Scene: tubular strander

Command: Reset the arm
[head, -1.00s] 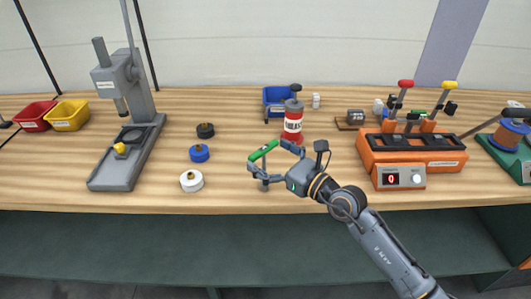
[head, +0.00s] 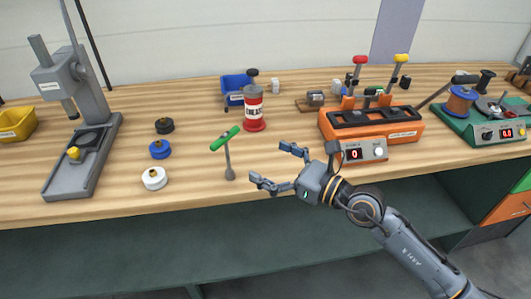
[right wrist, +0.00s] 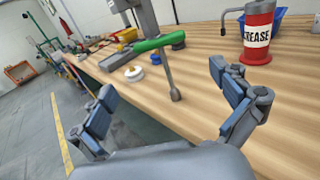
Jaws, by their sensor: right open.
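A T-shaped tool with a green handle (head: 224,138) stands upright near the front edge of the wooden bench, its foot on the bench top. It also shows in the right wrist view (right wrist: 165,43), ahead of the fingers. My right gripper (head: 268,163) is open and empty, to the right of the tool and apart from it, near the bench's front edge. Its two spread fingers show in the right wrist view (right wrist: 160,80) with nothing between them. My left gripper is in neither view.
A red grease can (head: 253,112) and blue bin (head: 232,90) stand behind the tool. Black, blue and white pucks (head: 154,178) lie to its left, beside a grey press (head: 85,150). An orange lever station (head: 370,130) and green spool machine (head: 485,125) stand right.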

